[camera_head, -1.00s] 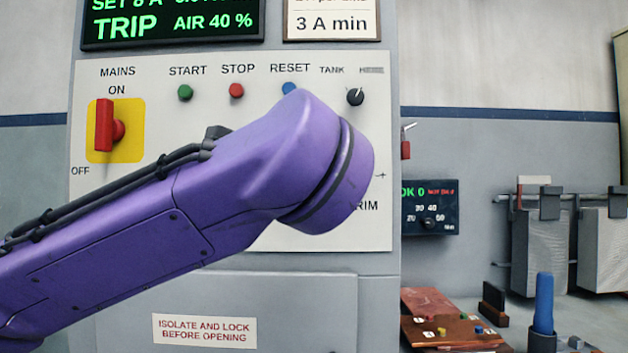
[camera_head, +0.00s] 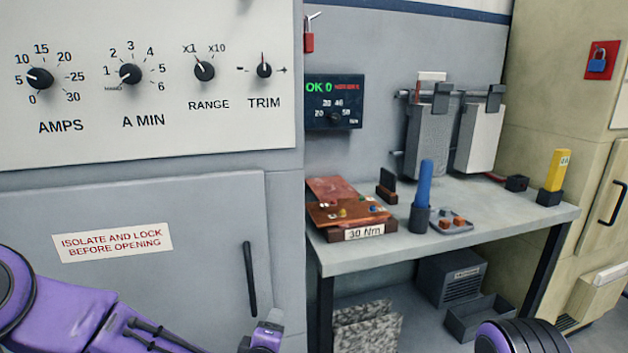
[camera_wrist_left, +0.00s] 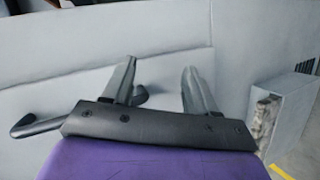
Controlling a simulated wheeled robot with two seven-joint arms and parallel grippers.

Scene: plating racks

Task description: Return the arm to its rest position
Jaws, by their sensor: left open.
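My left arm (camera_head: 95,320), purple, comes in low from the left in the head view, in front of the grey cabinet door. Its wrist end is at the bottom edge, below the dark door handle (camera_head: 249,280). In the left wrist view my left gripper (camera_wrist_left: 160,68) has its two grey fingers spread apart with nothing between them. A dark bar that looks like the door handle (camera_wrist_left: 35,129) lies behind the fingers; I cannot tell the gap. A purple and black part of my body shows at the bottom right. My right gripper is out of sight.
The control panel (camera_head: 150,125) with several knobs is at upper left. To the right, a workbench (camera_head: 365,258) carries copper plates (camera_head: 338,190), a blue-handled tool (camera_head: 425,180) and a yellow block (camera_head: 558,170). A grey box (camera_head: 450,280) and tray stand under it.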

